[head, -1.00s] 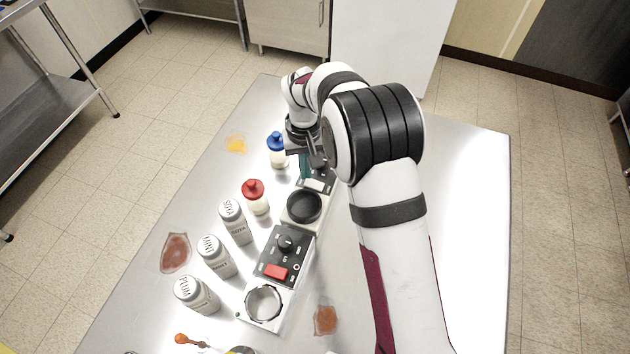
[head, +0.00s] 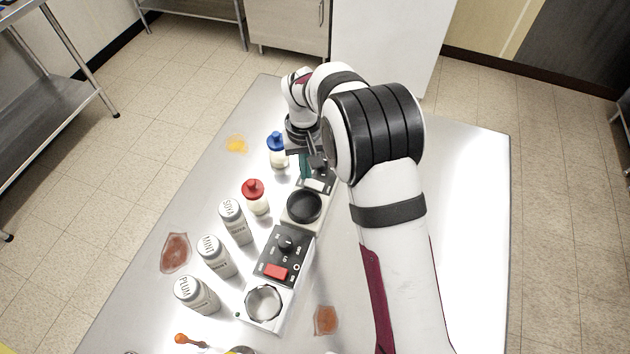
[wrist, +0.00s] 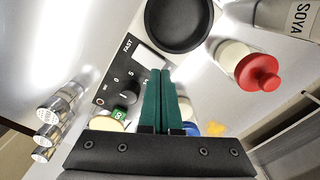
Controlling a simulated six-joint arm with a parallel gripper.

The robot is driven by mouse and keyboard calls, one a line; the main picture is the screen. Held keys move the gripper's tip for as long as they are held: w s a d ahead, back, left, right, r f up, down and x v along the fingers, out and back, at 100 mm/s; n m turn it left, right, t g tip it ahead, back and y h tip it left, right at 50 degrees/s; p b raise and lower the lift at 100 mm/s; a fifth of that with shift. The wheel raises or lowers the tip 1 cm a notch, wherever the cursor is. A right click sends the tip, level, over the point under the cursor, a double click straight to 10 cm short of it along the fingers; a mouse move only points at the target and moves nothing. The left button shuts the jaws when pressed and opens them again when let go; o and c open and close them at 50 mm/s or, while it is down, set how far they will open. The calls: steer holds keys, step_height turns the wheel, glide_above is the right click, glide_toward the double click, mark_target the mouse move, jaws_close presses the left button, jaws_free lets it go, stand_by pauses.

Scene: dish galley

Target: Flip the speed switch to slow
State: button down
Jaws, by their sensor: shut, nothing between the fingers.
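The speed switch is a white rocker (wrist: 148,58) on a black panel (wrist: 112,88) beside the word FAST in the wrist view. It also shows as a small white block in the head view (head: 316,185). My gripper (wrist: 160,72) is shut and empty, its two green fingers pressed together. The fingertips are at the edge of the white rocker and partly cover it; I cannot tell whether they touch. In the head view my gripper (head: 305,176) points down at the panel's far end. The rocker's tilt and any SLOW label cannot be made out.
A black round dish (head: 304,206) sits beside the switch. A nearer panel holds a red switch (head: 275,271) and a dial. A red-capped bottle (head: 256,198), a blue-capped bottle (head: 277,152) and labelled shakers (head: 236,222) stand left. Metal cylinders (wrist: 58,112) stand beyond the panel.

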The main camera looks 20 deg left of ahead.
steer(key=shift+f, duration=1)
stand_by(0.3)
step_height(320, 180, up, 7)
steer(key=shift+f, duration=0.15)
steer(key=shift+r, duration=0.2)
stand_by(0.4)
steer(key=shift+d+r, duration=0.1)
steer(key=s+d+r+m, duration=0.2)
steer(key=s+d+r, duration=0.2)
steer(key=d, duration=0.2)
steer(key=s+d+r+m+y, duration=0.1)
steer(key=s+d+r+m, duration=0.25)
steer(key=d, duration=0.35)
steer(key=s+d+r+m, duration=0.2)
steer(key=s+d+r, duration=0.2)
steer(key=s+d, duration=0.15)
steer(key=s+d+f+m, duration=0.2)
steer(key=s+d+m, duration=0.2)
steer(key=s, duration=0.9)
steer(key=shift+d+y, duration=0.4)
steer(key=shift+d, duration=0.25)
